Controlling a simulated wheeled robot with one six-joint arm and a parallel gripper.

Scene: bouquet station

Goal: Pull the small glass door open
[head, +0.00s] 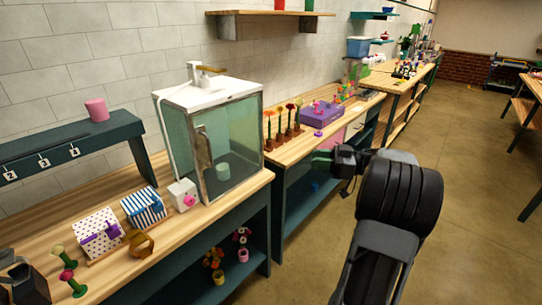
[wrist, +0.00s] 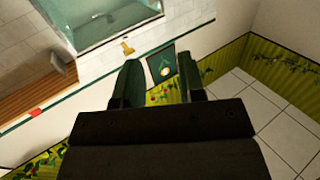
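The glass cabinet with a white top (head: 215,93) stands on the wooden bench in the head view. Its clear glass door (head: 238,135) faces the floor side and looks flush with the frame. A dark upright handle (head: 205,147) is at the door's left edge. A green cup (head: 222,171) is inside. My gripper (head: 325,160) is to the right of the cabinet, apart from the door and handle. In the wrist view my gripper (wrist: 162,78) shows two fingers spread with a gap and nothing held between them.
A white box with a pink flower (head: 184,195) stands close by the cabinet's left front. Wrapped boxes (head: 143,207) lie further left on the bench. A purple tray (head: 320,113) is on the bench to the right. The floor (head: 460,140) to the right is open.

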